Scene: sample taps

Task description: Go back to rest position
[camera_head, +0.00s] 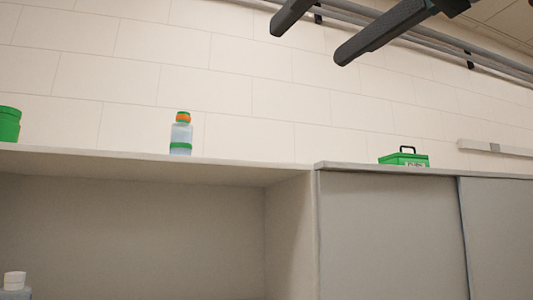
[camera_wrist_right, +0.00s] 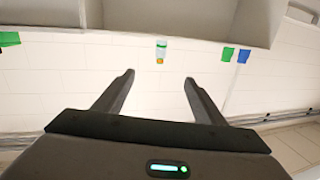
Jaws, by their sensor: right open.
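My right gripper (camera_head: 312,38) is at the top right of the head view, its two dark fingers apart with nothing between them. In the right wrist view the same gripper (camera_wrist_right: 160,76) shows its fingers spread and empty. It is clear of the cabinets and their contents. My left gripper is in neither view.
A clear bottle (camera_head: 181,138) with green and orange bands stands on the cabinet top (camera_head: 230,168). A green container (camera_head: 9,124) is at the left and a green box with a black handle (camera_head: 404,158) at the right. Pipes (camera_head: 400,30) run along the upper wall. A white object (camera_head: 14,281) is at lower left.

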